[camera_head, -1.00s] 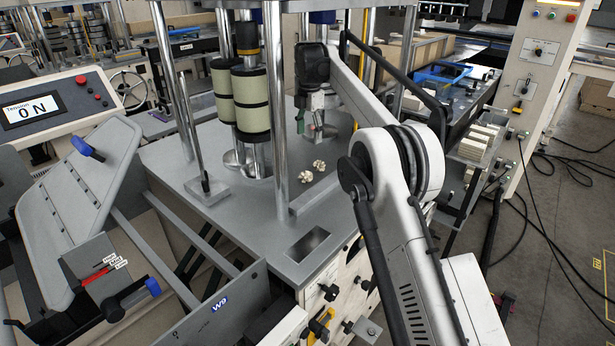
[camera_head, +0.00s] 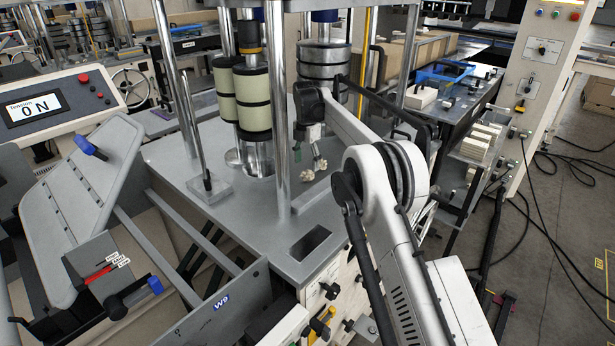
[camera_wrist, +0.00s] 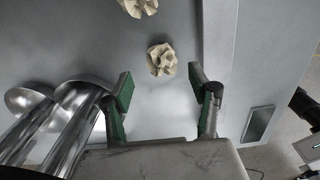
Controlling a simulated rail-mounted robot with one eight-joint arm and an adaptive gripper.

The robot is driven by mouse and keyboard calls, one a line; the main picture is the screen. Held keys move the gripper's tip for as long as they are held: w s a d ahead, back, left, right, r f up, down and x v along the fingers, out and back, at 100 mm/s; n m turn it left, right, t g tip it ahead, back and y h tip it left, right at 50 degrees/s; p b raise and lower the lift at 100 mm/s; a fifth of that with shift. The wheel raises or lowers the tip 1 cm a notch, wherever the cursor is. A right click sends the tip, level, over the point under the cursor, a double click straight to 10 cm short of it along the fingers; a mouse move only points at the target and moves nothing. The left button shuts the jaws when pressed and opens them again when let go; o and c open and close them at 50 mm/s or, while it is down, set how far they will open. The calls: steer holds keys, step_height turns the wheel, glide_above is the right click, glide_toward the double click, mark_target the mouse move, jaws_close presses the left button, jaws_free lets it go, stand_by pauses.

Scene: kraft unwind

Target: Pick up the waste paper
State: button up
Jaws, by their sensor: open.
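Two crumpled pieces of beige waste paper lie on the grey machine deck (camera_head: 235,225). In the wrist view, one waste paper ball (camera_wrist: 162,59) lies just beyond my fingertips, between their lines. The other paper ball (camera_wrist: 138,7) is farther off, cut by the top edge. In the head view, the waste paper (camera_head: 307,175) shows close below my gripper (camera_head: 309,148). My gripper also shows in the wrist view (camera_wrist: 160,83), its green-padded fingers spread apart with nothing between them.
Chrome posts (camera_head: 278,110) stand beside my arm, and green-banded rollers (camera_head: 254,105) stand left of my gripper. A raised strip (camera_head: 315,194) runs along the deck. A rectangular recess (camera_head: 308,242) is near the front edge.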

mark_target(307, 174)
steer(key=shift+s+d+f+p, duration=0.1)
steer(key=shift+f+p, duration=0.15)
steer(key=shift+f, duration=1.1)
steer(key=shift+s+f+p, duration=0.1)
steer(key=shift+f+p, duration=0.1)
steer(key=shift+f, duration=1.1)
steer(key=shift+c, duration=0.4)
steer(key=c, duration=0.8)
